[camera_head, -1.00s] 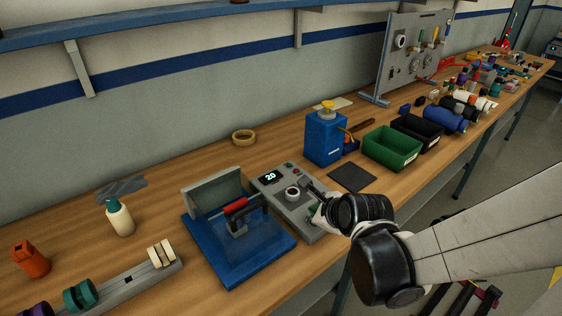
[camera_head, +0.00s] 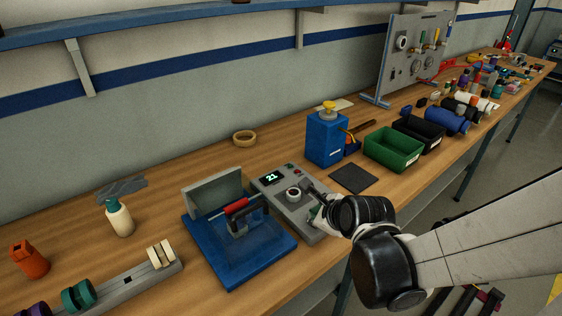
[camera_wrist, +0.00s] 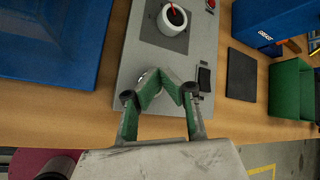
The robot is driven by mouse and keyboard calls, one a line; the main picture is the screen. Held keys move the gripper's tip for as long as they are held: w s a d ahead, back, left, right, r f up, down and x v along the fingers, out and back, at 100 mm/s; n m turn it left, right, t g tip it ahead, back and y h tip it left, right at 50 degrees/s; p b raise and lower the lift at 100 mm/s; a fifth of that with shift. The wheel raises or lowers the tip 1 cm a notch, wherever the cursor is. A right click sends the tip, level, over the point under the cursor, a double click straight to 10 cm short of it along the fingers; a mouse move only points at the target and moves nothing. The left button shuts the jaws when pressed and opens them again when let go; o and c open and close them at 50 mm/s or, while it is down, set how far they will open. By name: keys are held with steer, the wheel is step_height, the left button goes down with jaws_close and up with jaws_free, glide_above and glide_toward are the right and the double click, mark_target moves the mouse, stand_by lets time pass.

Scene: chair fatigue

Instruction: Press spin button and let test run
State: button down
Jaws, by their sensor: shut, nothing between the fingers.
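The grey control box (camera_head: 270,184) stands on the bench. Its lit display (camera_head: 272,177) reads 21. It carries a white round knob (camera_head: 293,193) with a red mark, which also shows in the wrist view (camera_wrist: 173,19), and a small red button (camera_wrist: 211,4). My gripper (camera_head: 314,203) is over the box's front part. In the wrist view my gripper (camera_wrist: 170,82) has its green fingertips together with nothing between them. A pale round part (camera_wrist: 148,76) shows partly behind the left finger, and a dark slot-like piece (camera_wrist: 204,78) lies right of the fingers. I cannot tell whether the fingertips touch the box.
A blue fixture (camera_head: 240,262) with a red-handled clamp (camera_head: 236,206) stands left of the box. A dark mat (camera_head: 353,178), a blue canister (camera_head: 325,137) and a green bin (camera_head: 392,148) are to the right. The bench's front edge is close beneath my wrist.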

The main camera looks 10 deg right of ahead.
steer(key=shift+r, duration=0.3)
step_height(320, 180, up, 6)
steer(key=p, duration=0.5)
stand_by(0.3)
stand_by(0.4)
steer(key=shift+s+r+n, duration=0.25)
steer(key=shift+r+n, duration=0.05)
steer(key=shift+n, duration=0.5)
steer(key=s+r+n+b, duration=0.1)
steer(key=s+n, duration=0.3)
steer(key=n, duration=0.4)
steer(key=s+r+n+g, duration=0.1)
steer(key=s+r+n, duration=0.3)
steer(key=n, duration=0.4)
steer(key=s+r+n+g+h+b, duration=0.1)
steer(key=s+n, duration=0.3)
steer(key=n, duration=0.4)
steer(key=shift+r+b, duration=0.3)
steer(key=shift+r, duration=0.45)
